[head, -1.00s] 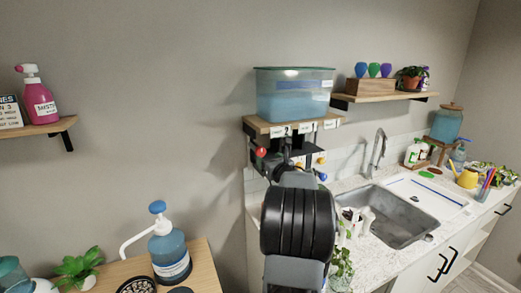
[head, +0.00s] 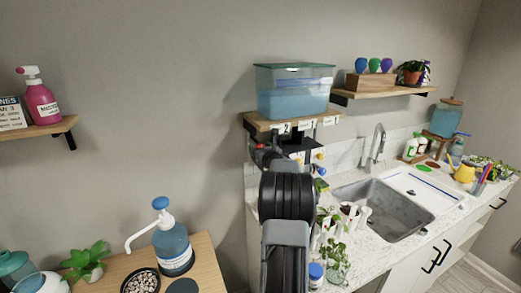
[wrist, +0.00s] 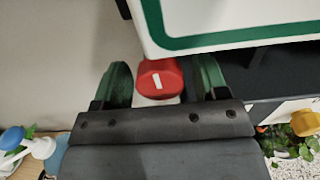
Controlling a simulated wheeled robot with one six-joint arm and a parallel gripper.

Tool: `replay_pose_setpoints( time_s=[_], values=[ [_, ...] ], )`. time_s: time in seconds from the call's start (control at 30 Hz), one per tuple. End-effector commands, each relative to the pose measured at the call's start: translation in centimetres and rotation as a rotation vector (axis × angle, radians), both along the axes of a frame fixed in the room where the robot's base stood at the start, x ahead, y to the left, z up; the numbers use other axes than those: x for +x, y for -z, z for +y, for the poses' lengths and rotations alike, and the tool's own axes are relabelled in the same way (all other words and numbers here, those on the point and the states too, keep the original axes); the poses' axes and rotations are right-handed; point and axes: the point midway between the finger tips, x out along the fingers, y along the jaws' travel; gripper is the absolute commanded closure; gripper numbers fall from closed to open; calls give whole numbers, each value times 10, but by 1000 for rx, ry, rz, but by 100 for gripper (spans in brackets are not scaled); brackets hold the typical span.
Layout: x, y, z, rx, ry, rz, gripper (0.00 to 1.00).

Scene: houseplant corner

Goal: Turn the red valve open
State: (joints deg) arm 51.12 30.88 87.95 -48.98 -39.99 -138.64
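The red valve (wrist: 160,78) has a rounded red knob with a white mark on its face. In the wrist view it sits between the two green-padded fingers of my gripper (wrist: 162,84). The fingers are open, with a gap visible on each side of the knob. In the head view the gripper is at the left end under the water tank's shelf, and my arm hides most of the valve. The blue-tinted water tank (head: 293,98) stands on the wooden shelf (head: 262,124).
A yellow valve (wrist: 304,122) is to the right. A pump bottle (head: 171,249) stands on the lower left table. The sink (head: 385,208) and potted plants are at right.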

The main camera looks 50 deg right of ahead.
Motion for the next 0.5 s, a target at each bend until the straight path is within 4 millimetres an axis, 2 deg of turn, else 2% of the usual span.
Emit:
replay_pose_setpoints(
  time_s=[0.07, 0.43, 0.5],
  values=[
    [0, 0, 0, 0, 0, 0, 41],
    [0, 0, 0, 0, 0, 0, 77],
    [0, 0, 0, 0, 0, 0, 79]
  ],
)
